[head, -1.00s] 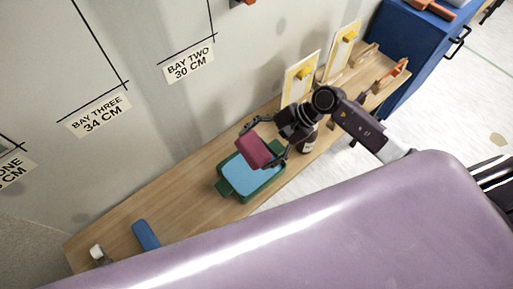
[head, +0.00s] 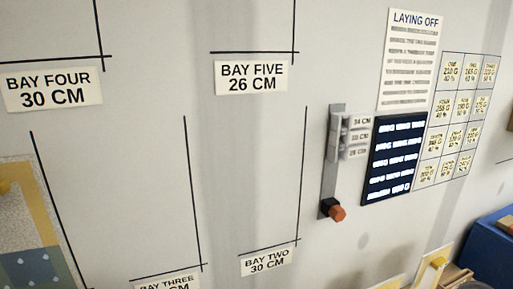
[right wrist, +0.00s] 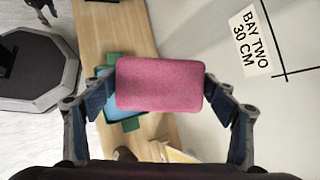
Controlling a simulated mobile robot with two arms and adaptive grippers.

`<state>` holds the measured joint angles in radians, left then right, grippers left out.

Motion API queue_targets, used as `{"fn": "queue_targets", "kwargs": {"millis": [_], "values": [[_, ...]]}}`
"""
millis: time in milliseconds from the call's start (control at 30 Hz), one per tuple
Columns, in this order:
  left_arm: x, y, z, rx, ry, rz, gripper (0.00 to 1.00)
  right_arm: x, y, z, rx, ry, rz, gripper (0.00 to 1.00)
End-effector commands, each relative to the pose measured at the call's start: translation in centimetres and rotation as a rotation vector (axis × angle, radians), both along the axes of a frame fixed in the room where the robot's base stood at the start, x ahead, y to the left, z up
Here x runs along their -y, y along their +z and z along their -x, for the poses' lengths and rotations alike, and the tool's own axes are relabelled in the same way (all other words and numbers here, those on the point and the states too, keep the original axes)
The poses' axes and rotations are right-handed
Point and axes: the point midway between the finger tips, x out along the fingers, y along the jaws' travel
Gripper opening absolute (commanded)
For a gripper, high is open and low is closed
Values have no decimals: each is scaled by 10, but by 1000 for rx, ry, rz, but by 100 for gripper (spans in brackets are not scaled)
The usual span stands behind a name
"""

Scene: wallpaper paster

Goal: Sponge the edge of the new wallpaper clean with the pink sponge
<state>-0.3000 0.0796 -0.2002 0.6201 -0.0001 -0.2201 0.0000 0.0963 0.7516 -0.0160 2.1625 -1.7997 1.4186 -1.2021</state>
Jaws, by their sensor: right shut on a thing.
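In the right wrist view my right gripper (right wrist: 160,90) is shut on the pink sponge (right wrist: 160,84), with a finger on each short side. It holds the sponge above the wooden bench, over part of a green tray (right wrist: 131,124) with light blue in it. In the head view a patterned wallpaper piece (head: 40,262) shows at the lower left on the wall, speckled, yellow and blue-green, cut off by the picture's edge. Neither gripper shows in the head view.
The wooden bench (right wrist: 105,35) runs along the wall. The wall bears bay signs, including BAY FIVE (head: 252,78) and BAY TWO (head: 267,262), a dark board (head: 394,158) and a grey holder with an orange knob (head: 337,213). A blue cabinet (head: 490,250) stands lower right.

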Motion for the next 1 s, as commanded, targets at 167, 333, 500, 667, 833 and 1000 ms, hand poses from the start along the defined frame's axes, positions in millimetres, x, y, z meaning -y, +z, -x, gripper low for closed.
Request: {"fn": "queue_targets", "kwargs": {"millis": [167, 333, 500, 667, 833, 1000], "values": [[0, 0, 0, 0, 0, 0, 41, 9, 45, 18, 9, -96, 20, 54], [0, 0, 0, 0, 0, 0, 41, 13, 61, 27, 8, -145, 30, 54], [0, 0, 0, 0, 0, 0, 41, 15, 64, 29, 8, -153, 35, 54], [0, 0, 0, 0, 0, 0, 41, 14, 63, 28, 6, -155, 30, 54], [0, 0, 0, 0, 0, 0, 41, 14, 64, 28, 6, -155, 28, 54], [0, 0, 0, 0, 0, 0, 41, 14, 63, 28, 6, -154, 30, 54]]}}
